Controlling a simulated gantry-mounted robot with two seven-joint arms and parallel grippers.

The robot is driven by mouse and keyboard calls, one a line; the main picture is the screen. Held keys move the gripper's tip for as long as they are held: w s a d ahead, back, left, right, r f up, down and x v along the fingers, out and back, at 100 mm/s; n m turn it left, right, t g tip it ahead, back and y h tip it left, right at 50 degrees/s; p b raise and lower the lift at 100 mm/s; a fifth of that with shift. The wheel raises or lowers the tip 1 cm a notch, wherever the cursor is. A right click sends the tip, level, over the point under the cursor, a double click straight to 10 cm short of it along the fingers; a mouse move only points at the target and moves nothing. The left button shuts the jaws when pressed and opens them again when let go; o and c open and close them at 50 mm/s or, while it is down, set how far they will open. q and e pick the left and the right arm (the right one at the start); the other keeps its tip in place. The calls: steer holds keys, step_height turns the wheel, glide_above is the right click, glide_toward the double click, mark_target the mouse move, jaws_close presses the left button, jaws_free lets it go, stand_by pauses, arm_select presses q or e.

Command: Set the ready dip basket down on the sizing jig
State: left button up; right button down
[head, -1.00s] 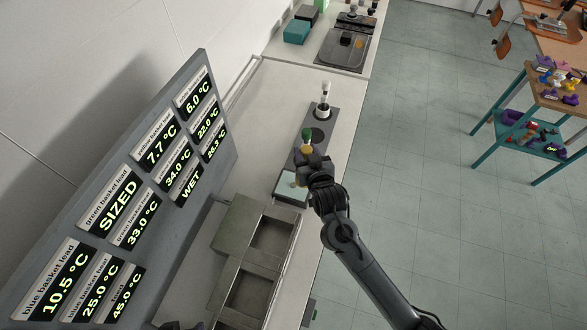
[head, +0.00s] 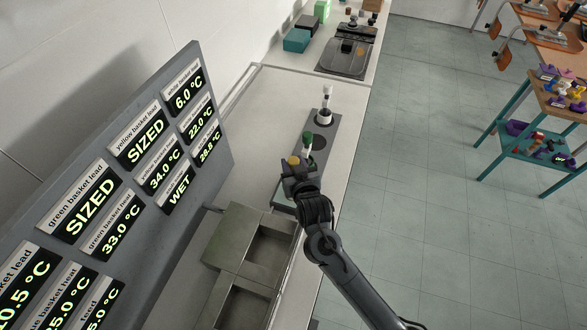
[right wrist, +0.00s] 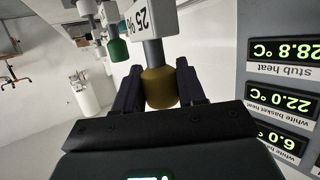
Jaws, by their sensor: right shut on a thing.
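My right gripper (head: 299,172) is shut on the yellow knob (head: 293,160) of a basket. In the right wrist view the yellow knob (right wrist: 160,88) sits between the two fingers, with a pale, numbered body beyond it. My gripper and arm hide most of a small square pad (head: 282,196) at the counter's edge, which may be the sizing jig. I cannot tell whether the basket touches it. A green-knobbed basket (head: 307,138) stands just beyond, by a dark plate with round wells (head: 322,143). My left gripper is not in view.
A white-bodied basket (head: 326,104) stands at the plate's far end. Open metal basins (head: 252,265) lie nearer. The readout panel (head: 130,170) stands at left, with both yellow and green basket leads reading SIZED. The counter (head: 265,120) left of the plate is clear.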

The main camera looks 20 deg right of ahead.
steer(key=shift+r, duration=0.15)
steer(key=c, duration=1.1)
jaws_free()
steer(key=shift+f, duration=0.25)
steer(key=o, duration=0.4)
steer(key=shift+o, duration=0.2)
steer(key=shift+r, duration=0.15)
